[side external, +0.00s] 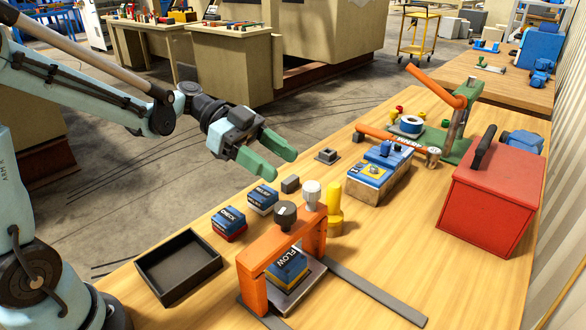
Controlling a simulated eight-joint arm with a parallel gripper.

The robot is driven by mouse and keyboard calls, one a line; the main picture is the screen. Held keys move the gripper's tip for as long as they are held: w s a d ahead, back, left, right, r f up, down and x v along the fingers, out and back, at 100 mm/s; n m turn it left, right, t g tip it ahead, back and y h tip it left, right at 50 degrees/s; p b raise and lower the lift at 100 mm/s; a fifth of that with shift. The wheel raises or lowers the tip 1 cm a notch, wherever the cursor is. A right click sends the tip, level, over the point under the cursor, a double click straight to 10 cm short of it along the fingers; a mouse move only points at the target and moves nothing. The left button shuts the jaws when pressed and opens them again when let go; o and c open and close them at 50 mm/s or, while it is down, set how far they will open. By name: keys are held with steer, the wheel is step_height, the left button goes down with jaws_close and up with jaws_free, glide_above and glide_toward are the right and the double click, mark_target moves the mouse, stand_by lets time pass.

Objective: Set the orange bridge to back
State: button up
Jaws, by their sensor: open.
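The orange bridge (313,236) stands upright at the near middle of the wooden table in the side external view. A dark knob (286,213) and a pale knob (311,190) show at its top. A blue-topped block marked FLOW (288,264) sits on a metal plate under it, partly hidden by the bridge. A dark flat rail (377,294) runs out from its foot to the right. My gripper (281,164), with green fingers, is open and empty. It hangs up and left of the bridge in the picture, apart from it.
A black tray (178,266) and two blocks marked CHECK (231,222) and RELAY (263,198) lie left of the bridge. A yellow peg (334,213) stands close on its right. A blue-topped box (377,178), an orange-handled clamp (452,101) and a red box (492,190) stand beyond.

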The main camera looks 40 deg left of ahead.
mark_target(308, 184)
steer(key=x, duration=0.8)
steer(key=shift+d+f, duration=0.1)
steer(key=shift+d, duration=0.1)
steer(key=shift+c, duration=0.4)
jaws_close()
